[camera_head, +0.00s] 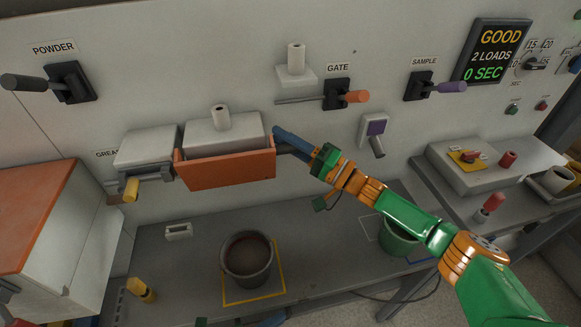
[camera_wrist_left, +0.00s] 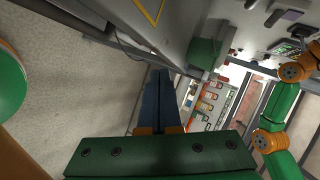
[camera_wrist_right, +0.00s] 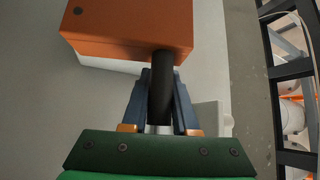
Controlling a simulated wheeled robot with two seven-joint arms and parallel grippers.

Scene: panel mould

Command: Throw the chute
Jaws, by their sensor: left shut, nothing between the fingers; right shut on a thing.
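An orange-fronted trough (camera_head: 225,170), which seems to be the chute, sits on the grey panel below a white block. A dark handle (camera_wrist_right: 161,85) sticks out from its right end. The trough's orange face (camera_wrist_right: 130,25) also fills the top of the right wrist view. My right gripper (camera_head: 282,140) is shut on this handle, with one blue finger on either side of it. My left gripper (camera_wrist_left: 158,75) is shut and empty in the left wrist view, beside the bench's front edge. In the head view only bits of it show at the bottom edge.
A dark bucket (camera_head: 247,260) stands in a yellow square on the bench; a green bucket (camera_head: 398,238) stands further right, partly behind my right arm. Powder (camera_head: 68,82), gate (camera_head: 338,95) and sample (camera_head: 420,86) levers stick out. The display (camera_head: 490,52) reads GOOD, 2 LOADS, 0 SEC.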

